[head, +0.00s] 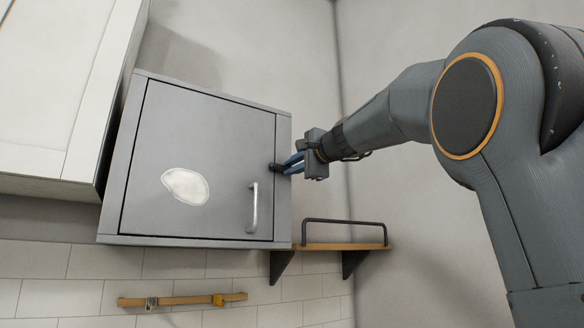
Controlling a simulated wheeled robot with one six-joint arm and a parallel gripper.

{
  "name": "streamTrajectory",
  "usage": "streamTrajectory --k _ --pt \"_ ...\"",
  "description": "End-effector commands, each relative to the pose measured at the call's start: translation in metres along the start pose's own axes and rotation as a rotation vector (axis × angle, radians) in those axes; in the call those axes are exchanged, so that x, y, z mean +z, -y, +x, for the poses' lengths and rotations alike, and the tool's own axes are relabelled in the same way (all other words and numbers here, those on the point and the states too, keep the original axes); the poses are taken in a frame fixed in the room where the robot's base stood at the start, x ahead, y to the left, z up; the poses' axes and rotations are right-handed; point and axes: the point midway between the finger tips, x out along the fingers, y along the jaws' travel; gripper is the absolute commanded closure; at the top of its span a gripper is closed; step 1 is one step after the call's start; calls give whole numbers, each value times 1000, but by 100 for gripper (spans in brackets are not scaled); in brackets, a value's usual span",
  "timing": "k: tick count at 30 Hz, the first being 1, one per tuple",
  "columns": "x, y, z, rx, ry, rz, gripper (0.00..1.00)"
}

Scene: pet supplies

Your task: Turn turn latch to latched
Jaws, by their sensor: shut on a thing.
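A grey wall cabinet (192,160) has its door closed, with a light oval patch and a vertical metal handle (253,208) at its lower right. The small dark turn latch (276,168) sits at the right edge of the door, above the handle. My gripper (289,164) comes in from the right, with its blue fingers at the latch. The fingers are shut on the latch and partly hide it, so its exact angle cannot be told.
A wooden shelf (345,247) with a dark rail is just below and right of the cabinet. A white cabinet (62,90) stands close on the left. A wooden strip (185,299) with small fittings is on the tiled wall below.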

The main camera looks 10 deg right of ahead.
Motion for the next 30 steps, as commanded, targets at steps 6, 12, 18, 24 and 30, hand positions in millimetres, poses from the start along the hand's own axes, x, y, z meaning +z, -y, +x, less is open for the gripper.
streamTrajectory --k 6,12,18,24,30 --pt "0 0 0 0 0 1 76" --pt "0 0 0 0 0 0 67" --pt "0 0 -3 -1 0 0 67" --pt "0 -1 -30 -3 -2 -2 67" --pt "-1 -2 -61 -2 -3 -1 67"
